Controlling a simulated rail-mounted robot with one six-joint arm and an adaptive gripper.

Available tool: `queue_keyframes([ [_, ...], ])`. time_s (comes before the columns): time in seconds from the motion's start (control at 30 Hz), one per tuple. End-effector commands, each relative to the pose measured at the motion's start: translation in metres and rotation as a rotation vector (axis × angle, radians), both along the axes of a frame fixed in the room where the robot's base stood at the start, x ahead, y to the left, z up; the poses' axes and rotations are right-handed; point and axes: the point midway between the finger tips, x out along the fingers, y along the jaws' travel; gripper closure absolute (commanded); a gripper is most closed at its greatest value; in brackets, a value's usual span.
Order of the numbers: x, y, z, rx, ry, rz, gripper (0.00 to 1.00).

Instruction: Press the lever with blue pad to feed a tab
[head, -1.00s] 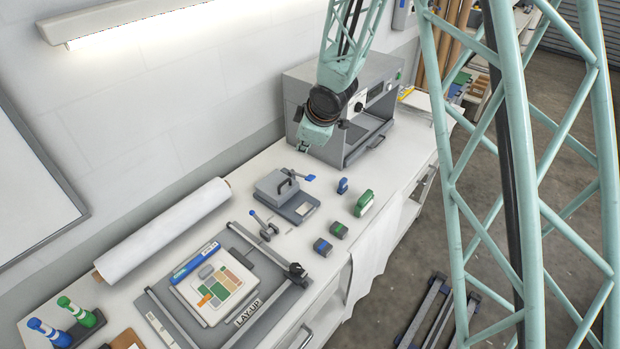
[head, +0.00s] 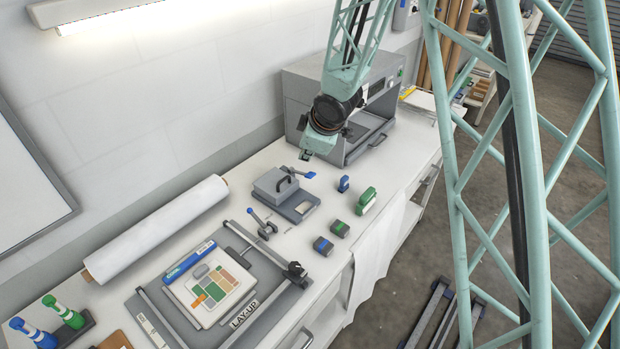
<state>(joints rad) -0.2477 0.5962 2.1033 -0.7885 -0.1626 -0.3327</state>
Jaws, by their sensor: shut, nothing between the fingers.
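The lever with a blue pad (head: 310,175) sticks out to the right from the back of a small grey press (head: 272,185) on the bench. My gripper (head: 304,157) is shut and empty. It hangs just above and behind the blue pad in the picture, and I see a small gap between them. A flat grey plate with a pale tab-like piece (head: 303,208) lies at the front of the press.
A grey oven-like machine (head: 300,84) stands close behind my arm. A lay-up board (head: 165,325) and white roll (head: 160,228) are at the left.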

Motion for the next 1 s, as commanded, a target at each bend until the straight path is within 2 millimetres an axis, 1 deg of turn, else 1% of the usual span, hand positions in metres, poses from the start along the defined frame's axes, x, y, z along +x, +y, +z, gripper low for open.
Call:
queue_keyframes([
  [0.03, 0.0, -0.001, -0.005, 0.0, 0.0, 0.0, 1.0],
  [0.5, -0.004, -0.005, -0.028, 0.0, 0.001, 0.0, 1.0],
  [0.73, -0.006, -0.006, -0.034, 0.0, 0.001, 0.0, 1.0],
  [1.0, -0.006, -0.007, -0.035, 0.0, 0.001, 0.0, 1.0],
])
